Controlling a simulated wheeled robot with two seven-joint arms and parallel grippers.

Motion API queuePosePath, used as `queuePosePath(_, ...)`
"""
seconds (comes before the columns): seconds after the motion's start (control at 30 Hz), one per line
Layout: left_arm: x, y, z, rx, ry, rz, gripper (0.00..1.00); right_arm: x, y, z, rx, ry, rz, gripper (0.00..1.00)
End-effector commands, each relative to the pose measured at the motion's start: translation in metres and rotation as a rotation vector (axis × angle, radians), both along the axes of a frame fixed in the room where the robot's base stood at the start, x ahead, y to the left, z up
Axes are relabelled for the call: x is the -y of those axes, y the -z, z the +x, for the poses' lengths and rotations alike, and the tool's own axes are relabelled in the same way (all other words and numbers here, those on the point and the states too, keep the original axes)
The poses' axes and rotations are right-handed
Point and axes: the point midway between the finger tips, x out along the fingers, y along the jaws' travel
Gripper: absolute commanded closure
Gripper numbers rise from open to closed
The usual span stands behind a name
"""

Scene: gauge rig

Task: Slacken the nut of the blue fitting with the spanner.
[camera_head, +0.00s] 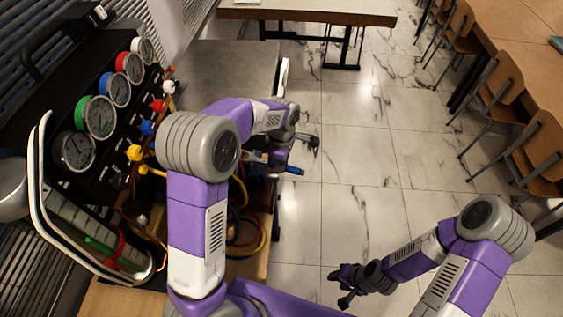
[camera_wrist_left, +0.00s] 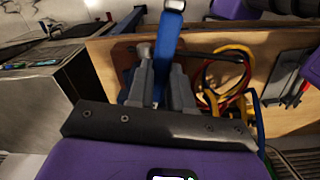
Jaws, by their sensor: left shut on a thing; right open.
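The blue fitting (camera_head: 147,128) is a small blue piece on the gauge panel, between a red and a yellow one; its nut is too small to make out. My left gripper (camera_head: 280,160) is to the right of the panel, apart from the fitting. It is shut on a long blue-handled tool, seemingly the spanner (camera_head: 293,170); the handle (camera_wrist_left: 166,45) runs between the fingers in the left wrist view. The spanner's jaw cannot be made out. My right gripper (camera_head: 348,285) is open and empty above the floor.
The gauge rig (camera_head: 100,117) carries several gauges with coloured rims. Red, yellow and blue hoses (camera_wrist_left: 222,75) lie coiled on the wooden bench (camera_wrist_left: 275,80). A grey cabinet (camera_head: 230,70) stands behind. Open floor and chairs lie to the right.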

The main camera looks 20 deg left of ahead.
Motion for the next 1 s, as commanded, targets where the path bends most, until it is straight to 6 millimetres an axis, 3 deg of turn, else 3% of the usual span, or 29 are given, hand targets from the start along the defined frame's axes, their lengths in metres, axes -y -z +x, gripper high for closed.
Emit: queuePosePath(1.0,-0.0005,0.0000,-0.0072,0.000,0.056,0.000,1.00,0.0000,0.0009,0.0000,0.000,0.000,0.000,0.57)
